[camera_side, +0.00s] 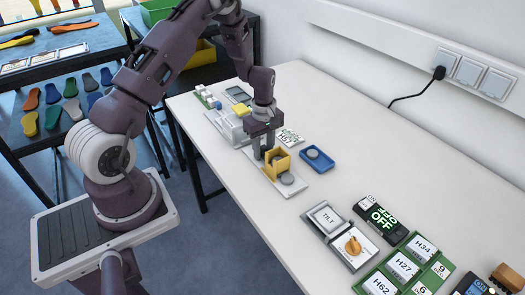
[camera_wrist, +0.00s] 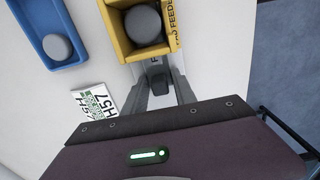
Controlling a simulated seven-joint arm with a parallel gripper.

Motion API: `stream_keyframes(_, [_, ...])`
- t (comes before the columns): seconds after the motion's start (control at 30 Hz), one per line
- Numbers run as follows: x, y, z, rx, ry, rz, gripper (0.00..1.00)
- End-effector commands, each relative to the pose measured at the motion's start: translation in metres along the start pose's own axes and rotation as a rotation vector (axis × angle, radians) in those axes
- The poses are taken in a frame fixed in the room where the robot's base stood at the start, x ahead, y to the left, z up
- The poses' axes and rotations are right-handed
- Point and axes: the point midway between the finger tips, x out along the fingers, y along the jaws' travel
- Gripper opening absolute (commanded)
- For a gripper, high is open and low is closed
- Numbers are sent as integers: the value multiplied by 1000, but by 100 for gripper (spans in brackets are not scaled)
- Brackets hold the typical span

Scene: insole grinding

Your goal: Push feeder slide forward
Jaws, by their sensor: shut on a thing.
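The yellow pad feeder (camera_side: 279,165) stands on a pale base plate in the middle of the side view. It also shows at the top of the wrist view (camera_wrist: 124,47), with a round grey pad (camera_wrist: 143,24) inside its open top. My gripper (camera_side: 268,154) is low behind the feeder, fingers pointing down. In the wrist view, a dark block that looks like the feeder slide's handle (camera_wrist: 158,78) sits between the fingertips, and my gripper is shut on it. The rest of the slide is hidden. Another grey pad (camera_side: 287,178) lies on the plate in front of the feeder.
A blue tray (camera_side: 330,166) with a grey disc lies right of the feeder. An H57 card (camera_wrist: 94,103) lies near the gripper. A white fixture with a yellow block (camera_side: 241,110) stands behind. The TILT panel (camera_side: 326,219) is toward the front, with clear table between.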

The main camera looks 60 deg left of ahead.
Motion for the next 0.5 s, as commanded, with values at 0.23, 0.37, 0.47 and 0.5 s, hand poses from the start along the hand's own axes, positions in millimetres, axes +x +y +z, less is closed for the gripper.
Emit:
stream_keyframes(0.23, [0,0,10,-1,0,1,36])
stream_keyframes(0.37, [0,0,9,-1,0,1,36])
stream_keyframes(0.47, [-1,0,9,0,0,1,36])
stream_keyframes(0.5, [-3,0,9,0,1,1,36])
